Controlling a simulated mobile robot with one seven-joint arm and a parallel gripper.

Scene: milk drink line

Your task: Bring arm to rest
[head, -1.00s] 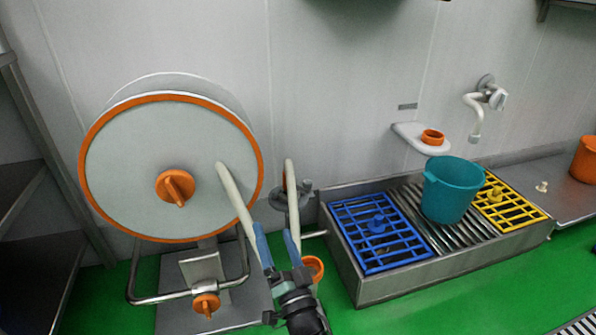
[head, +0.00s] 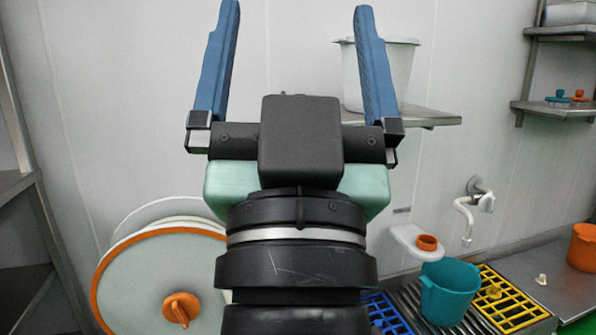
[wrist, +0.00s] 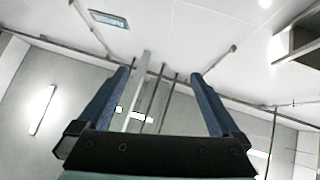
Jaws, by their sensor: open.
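My gripper (head: 296,50) is raised close in front of the head camera. Its two blue fingers point up and stand wide apart with nothing between them. In the wrist view my gripper (wrist: 164,88) is also open and empty, with the ceiling and upper walls behind it. My arm hides part of the wall and the middle of the work area in the head view.
A round white drum with an orange rim (head: 106,258) stands at lower left. A teal bucket (head: 448,292) stands by the yellow grate (head: 520,312) and blue grate (head: 385,315) at lower right. A shelf (head: 425,117) holds a white bin (head: 395,70) behind my gripper.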

